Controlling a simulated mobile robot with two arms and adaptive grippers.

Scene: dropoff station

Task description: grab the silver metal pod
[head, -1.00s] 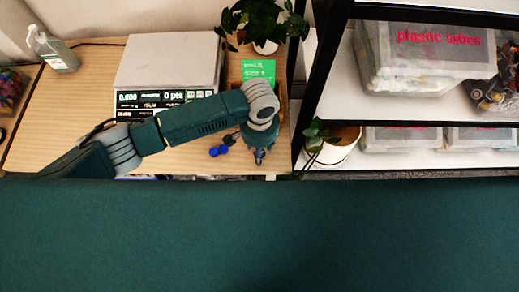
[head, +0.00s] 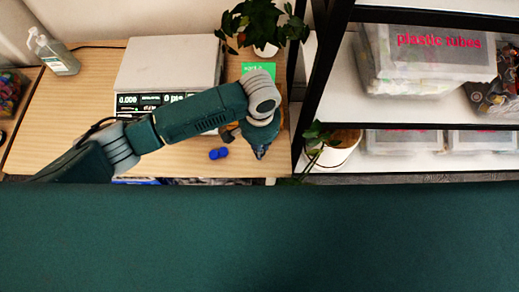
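I cannot make out a silver metal pod in the head view; it may be hidden under or behind my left arm. My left gripper (head: 260,152) points down over the right part of the wooden table (head: 65,120), near its front edge. My own wrist covers much of it, so I cannot tell whether it is open, shut or holding anything. My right gripper is not in view.
Two small blue objects (head: 218,153) lie left of the gripper. A scale (head: 168,65), a green card (head: 258,69) and a potted plant (head: 262,22) stand behind the arm. A pump bottle (head: 55,55) is far left. A shelf (head: 410,108) with bins and a white pot (head: 335,152) borders the right.

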